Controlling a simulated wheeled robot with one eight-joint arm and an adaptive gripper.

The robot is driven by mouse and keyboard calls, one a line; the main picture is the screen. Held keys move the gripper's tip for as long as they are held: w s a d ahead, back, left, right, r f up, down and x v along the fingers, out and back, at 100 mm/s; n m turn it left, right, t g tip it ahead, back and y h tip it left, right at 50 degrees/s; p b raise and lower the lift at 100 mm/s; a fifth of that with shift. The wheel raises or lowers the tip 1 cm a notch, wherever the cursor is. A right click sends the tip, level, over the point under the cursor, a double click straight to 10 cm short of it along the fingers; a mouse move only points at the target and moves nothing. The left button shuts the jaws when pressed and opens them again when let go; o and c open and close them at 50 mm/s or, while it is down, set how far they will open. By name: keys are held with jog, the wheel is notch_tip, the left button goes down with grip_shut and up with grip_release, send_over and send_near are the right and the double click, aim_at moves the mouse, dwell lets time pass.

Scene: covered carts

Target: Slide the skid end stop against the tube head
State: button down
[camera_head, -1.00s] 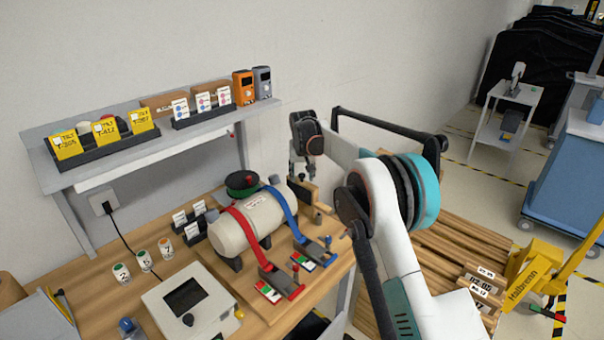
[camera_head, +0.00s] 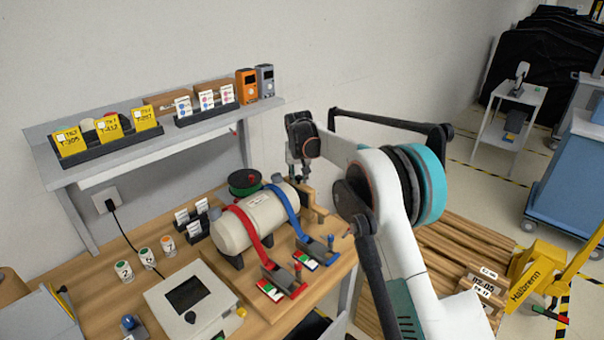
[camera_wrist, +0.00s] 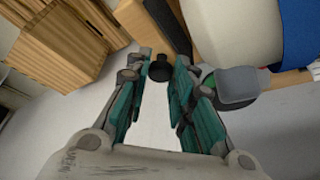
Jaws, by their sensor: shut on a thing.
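A beige tube (camera_head: 262,216) lies on a wooden skid (camera_head: 325,262), held by a red strap (camera_head: 247,228) and a blue strap (camera_head: 290,208). The wooden end stop (camera_head: 312,203) stands at the tube's right-hand end, partly hidden by my arm. In the wrist view its wood (camera_wrist: 142,24) and dark pad (camera_wrist: 168,22) show near the pale tube head (camera_wrist: 235,25). My gripper (camera_head: 304,182) is over the stop. In the wrist view its fingers (camera_wrist: 160,84) close around the stop's black knob (camera_wrist: 160,70). I cannot tell whether pad and head touch.
A control box (camera_head: 190,300) stands in front of the skid, with several small labelled pots to its left. A green reel (camera_head: 244,182) sits behind the tube. A shelf (camera_head: 150,140) runs along the wall. A wooden pallet (camera_head: 440,255) lies on the floor at right.

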jog(key=c, duration=1.4)
grip_release()
jog(key=shift+o, duration=0.2)
